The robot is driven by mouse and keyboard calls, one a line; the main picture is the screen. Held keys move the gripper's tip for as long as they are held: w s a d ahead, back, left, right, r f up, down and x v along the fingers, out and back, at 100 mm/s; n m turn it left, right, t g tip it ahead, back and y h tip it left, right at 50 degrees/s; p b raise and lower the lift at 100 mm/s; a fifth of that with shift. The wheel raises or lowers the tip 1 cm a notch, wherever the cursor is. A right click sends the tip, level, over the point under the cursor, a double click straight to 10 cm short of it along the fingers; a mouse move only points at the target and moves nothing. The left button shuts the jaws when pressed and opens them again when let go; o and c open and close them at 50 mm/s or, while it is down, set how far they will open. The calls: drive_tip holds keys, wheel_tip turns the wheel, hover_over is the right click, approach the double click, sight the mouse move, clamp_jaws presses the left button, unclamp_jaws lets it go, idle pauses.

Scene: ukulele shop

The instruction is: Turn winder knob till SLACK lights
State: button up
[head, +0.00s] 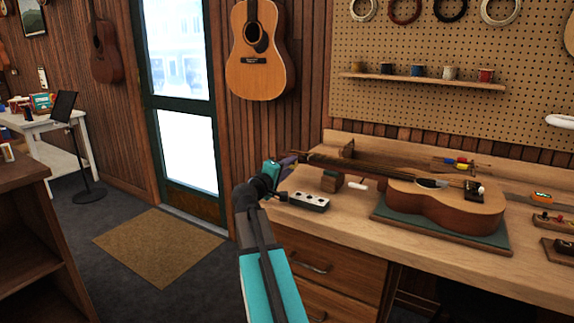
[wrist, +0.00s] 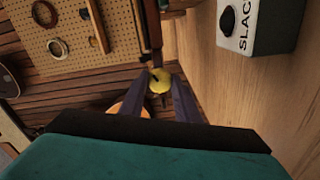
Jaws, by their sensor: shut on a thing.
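In the wrist view a yellow round knob (wrist: 160,81) sits between the tips of my gripper (wrist: 160,88), which is shut on it. In the head view my gripper (head: 288,162) is at the headstock end of the ukulele (head: 440,204), which lies face up with its neck pointing left; the knob is hidden there. A small box with a white face (head: 305,201) stands on the bench just right of my gripper.
The ukulele body rests on a green mat (head: 458,236) on the wooden bench (head: 540,272). A neck rest (head: 331,180) stands under the neck, close to my gripper. Small tools (head: 456,163) lie behind the ukulele. A pegboard (head: 430,45) hangs above.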

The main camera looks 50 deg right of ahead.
drive_tip(key=n+p, duration=0.2)
drive_tip(key=n, duration=0.2)
drive_tip(key=shift+s+d+r+n+p, duration=0.2)
drive_tip(key=shift+d+r+n+p, duration=0.1)
drive_tip(key=shift+p, duration=0.1)
drive_tip(key=n+p, duration=0.2)
drive_tip(key=n, duration=0.2)
drive_tip(key=shift+f+p, duration=0.15)
drive_tip(key=shift+p, duration=0.2)
drive_tip(key=shift+a, duration=0.1)
drive_tip(key=o, duration=0.8)
drive_tip(key=shift+f, duration=0.1)
drive_tip(key=shift+c, duration=0.2)
drive_tip(key=shift+w, duration=0.1)
drive_tip(key=shift+a, duration=0.1)
